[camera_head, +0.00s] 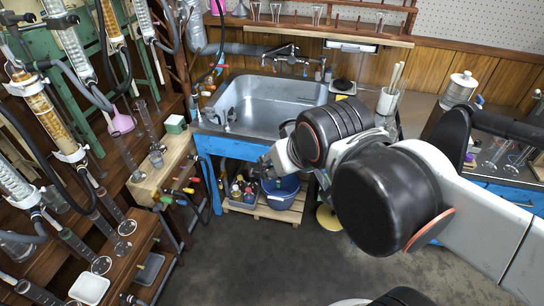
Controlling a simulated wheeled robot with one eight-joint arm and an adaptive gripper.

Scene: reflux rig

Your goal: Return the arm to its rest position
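My arm reaches in from the right side of the head view, with its large black joints and white links in front of the sink area. My gripper (264,168) is the small dark end of the arm, just below the sink's front edge and above the blue bucket. It is partly hidden by my own wrist and too small and dark to tell whether its fingers are open or shut. No held object can be made out.
A steel sink (262,104) on a blue frame stands behind my arm. A blue bucket (280,188) sits on a low pallet beneath. Glass columns (45,110) and hoses crowd the left. Open floor (270,265) lies in front.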

